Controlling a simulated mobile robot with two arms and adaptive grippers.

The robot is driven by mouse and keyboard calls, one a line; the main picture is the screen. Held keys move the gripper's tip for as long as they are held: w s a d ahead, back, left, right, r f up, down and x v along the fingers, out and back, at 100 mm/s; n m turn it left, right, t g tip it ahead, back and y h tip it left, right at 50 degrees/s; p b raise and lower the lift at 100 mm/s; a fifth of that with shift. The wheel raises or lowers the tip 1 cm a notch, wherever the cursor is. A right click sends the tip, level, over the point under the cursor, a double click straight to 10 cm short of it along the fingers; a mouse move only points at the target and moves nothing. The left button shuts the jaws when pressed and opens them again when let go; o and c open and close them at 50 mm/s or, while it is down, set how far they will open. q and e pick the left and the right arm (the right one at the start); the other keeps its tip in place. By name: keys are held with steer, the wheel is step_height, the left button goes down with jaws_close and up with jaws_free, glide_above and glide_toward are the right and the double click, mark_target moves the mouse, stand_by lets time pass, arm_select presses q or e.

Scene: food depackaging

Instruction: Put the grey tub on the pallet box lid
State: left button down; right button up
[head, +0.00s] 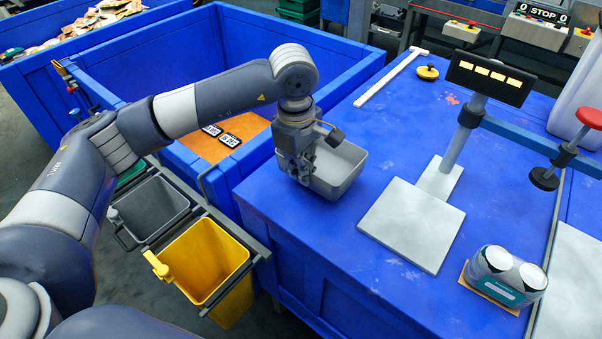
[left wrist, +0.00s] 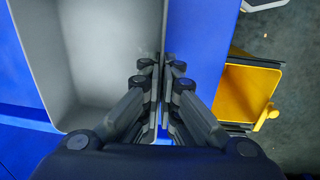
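The grey tub (head: 345,168) is an empty, open, rectangular container over the near left corner of the blue pallet box lid (head: 390,120). I cannot tell for sure whether its base touches the lid. My left gripper (head: 302,178) points down at the tub's left wall, and hides part of it. In the left wrist view the fingers (left wrist: 163,70) are close together on either side of the wall of the tub (left wrist: 95,60), one inside and one outside, pinching it. My right gripper is not in view.
A scale with a pale plate (head: 412,225) and a post display (head: 490,77) stands right of the tub. A pack of cans (head: 507,275) lies near the front. Left of the lid's edge hang a yellow bin (head: 205,260) and a grey bin (head: 152,208).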

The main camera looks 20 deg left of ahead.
arm_select(q)
steer(key=shift+w+a+f, duration=0.1)
steer(key=shift+w+f, duration=0.05)
step_height(320, 180, down, 3)
steer(key=shift+r+p, duration=0.1)
steer(key=shift+p, duration=0.85)
steer(key=shift+f, duration=0.35)
steer(key=c, duration=1.8)
jaws_free()
steer(key=shift+b, duration=0.3)
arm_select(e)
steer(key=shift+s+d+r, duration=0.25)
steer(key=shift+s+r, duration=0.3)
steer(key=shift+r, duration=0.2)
